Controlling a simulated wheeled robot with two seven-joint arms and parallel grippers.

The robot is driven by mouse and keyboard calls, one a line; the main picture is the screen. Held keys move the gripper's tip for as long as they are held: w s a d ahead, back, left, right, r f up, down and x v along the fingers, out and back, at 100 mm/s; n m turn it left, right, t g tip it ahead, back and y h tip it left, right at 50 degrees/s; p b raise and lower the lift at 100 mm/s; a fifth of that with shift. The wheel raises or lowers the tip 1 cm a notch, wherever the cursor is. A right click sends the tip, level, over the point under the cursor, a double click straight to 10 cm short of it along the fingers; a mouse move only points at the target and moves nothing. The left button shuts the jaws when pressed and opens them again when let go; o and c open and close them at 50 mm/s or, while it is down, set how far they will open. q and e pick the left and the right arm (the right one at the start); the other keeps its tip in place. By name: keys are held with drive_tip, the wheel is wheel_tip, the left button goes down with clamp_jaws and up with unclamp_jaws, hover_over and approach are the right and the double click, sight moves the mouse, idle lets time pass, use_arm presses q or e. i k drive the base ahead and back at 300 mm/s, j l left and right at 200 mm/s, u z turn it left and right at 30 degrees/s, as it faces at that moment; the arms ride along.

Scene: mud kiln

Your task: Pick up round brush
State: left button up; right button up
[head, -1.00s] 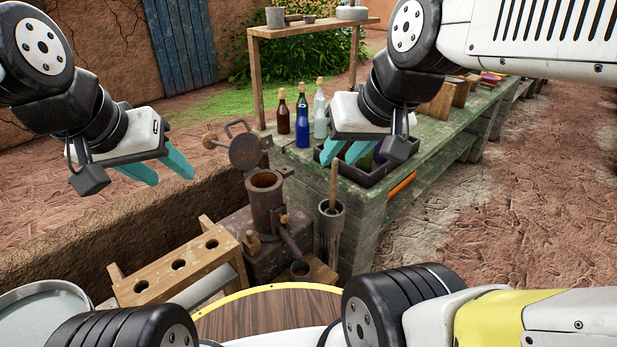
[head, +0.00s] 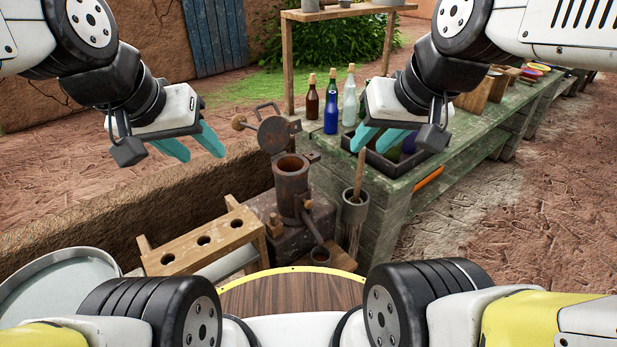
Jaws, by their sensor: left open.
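I cannot pick out a round brush with certainty.
A green bench (head: 460,150) carries bottles (head: 330,110) and a dark tray (head: 400,168). A rusty pot (head: 291,178) with a raised lid stands front centre. A wooden rack with holes (head: 205,243) is left of it. Open ground lies right of the bench.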

sight(355, 199)
drive_tip(key=l+u, duration=0.5)
drive_tip(key=k+l+u, duration=0.15)
drive_tip(key=l+u, duration=0.35)
drive_tip(key=k+l, duration=0.05)
drive_tip(key=l, duration=0.05)
